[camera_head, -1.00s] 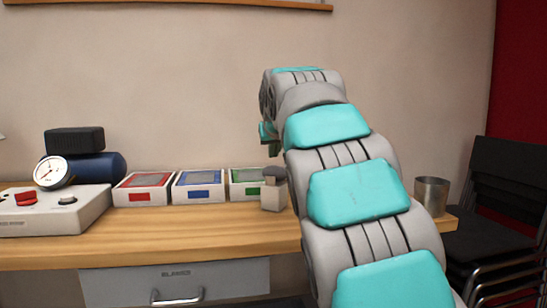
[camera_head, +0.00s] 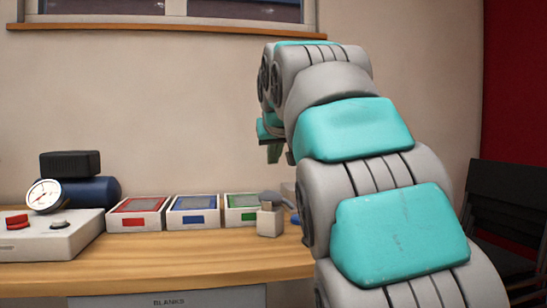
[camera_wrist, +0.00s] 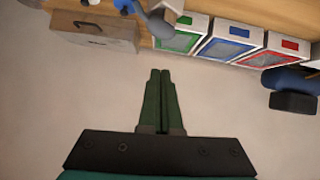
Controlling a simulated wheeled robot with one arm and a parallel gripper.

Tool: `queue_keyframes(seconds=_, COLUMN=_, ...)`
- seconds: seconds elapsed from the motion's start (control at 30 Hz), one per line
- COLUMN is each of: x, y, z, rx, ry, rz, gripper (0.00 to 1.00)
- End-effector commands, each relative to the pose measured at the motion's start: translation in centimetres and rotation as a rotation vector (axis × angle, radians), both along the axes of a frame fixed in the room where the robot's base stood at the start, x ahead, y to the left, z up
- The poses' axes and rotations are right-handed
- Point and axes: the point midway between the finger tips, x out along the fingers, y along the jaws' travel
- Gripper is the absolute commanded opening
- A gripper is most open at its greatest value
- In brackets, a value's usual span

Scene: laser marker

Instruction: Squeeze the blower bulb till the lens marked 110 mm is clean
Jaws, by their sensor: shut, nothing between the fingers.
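My gripper (camera_head: 273,153) is raised above the back of the bench, with its dark green fingers pointing down in the head view. In the wrist view the fingers of my gripper (camera_wrist: 160,72) are together and empty against the plain wall. I cannot make out the blower bulb or a lens marked 110 mm in either view. A small blue thing shows partly behind my arm (camera_head: 293,216); a blue piece also shows at the top edge of the wrist view (camera_wrist: 123,5). I cannot tell what it is.
Red (camera_head: 137,214), blue (camera_head: 193,213) and green (camera_head: 240,210) labelled trays line the wooden bench (camera_head: 190,262). A grey-topped pale block (camera_head: 270,220) stands beside them. A gauge (camera_head: 44,196) and control box (camera_head: 45,238) are left. A latched case (camera_wrist: 95,32) shows in the wrist view.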

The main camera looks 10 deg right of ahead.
Motion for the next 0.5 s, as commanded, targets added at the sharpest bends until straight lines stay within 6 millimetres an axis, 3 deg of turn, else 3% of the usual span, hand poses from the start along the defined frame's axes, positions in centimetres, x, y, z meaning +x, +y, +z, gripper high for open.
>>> queue_keyframes(seconds=0.5, x=0.52, y=0.63, z=0.93, rx=-0.023, ry=0.010, rz=0.012, gripper=0.00)
